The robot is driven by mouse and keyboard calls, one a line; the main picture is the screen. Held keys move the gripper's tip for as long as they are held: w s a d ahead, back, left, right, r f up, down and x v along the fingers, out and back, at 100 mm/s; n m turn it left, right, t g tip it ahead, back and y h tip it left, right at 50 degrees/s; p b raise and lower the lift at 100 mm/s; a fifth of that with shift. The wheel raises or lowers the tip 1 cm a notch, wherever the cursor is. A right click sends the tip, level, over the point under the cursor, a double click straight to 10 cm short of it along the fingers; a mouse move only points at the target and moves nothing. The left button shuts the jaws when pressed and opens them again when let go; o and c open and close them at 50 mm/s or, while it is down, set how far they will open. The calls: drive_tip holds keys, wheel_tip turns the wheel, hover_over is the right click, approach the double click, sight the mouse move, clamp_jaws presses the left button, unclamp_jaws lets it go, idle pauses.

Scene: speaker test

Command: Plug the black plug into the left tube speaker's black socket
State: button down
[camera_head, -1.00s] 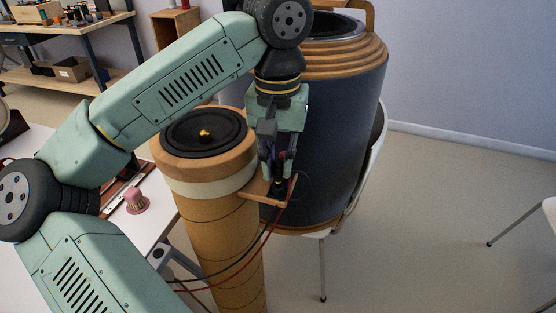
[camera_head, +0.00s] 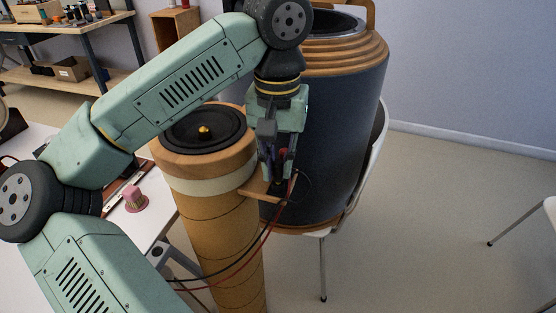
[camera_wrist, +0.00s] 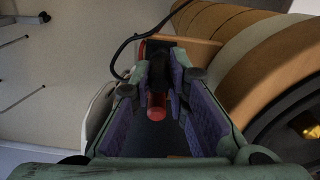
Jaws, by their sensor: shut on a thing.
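The left tube speaker (camera_head: 215,215) is a tan tube with a black cone on top. It stands in the middle of the head view, with a small wooden ledge (camera_head: 262,191) on its right side. My gripper (camera_head: 275,165) is over this ledge and points down. It is shut on the black plug, a dark piece between the fingertips (camera_wrist: 161,72) in the wrist view. A red cylindrical piece (camera_wrist: 157,106) shows between the fingers, and red (camera_head: 284,154) also shows beside them in the head view. The black socket is hidden, so I cannot tell whether the plug is in it.
A large dark blue barrel-like body with wooden rings (camera_head: 330,125) stands close behind my gripper. Red and black cables (camera_head: 245,258) hang from the ledge area to the lower left. A white table (camera_head: 150,225) with a pink piece (camera_head: 134,199) is at left.

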drive_tip(key=shift+f+b, duration=0.3)
drive_tip(key=shift+f, duration=0.15)
drive_tip(key=c, duration=1.5)
unclamp_jaws()
drive_tip(key=shift+o, duration=0.2)
drive_tip(key=shift+r, duration=0.1)
drive_tip(key=shift+r+p, duration=3.15)
drive_tip(key=shift+r, duration=0.55)
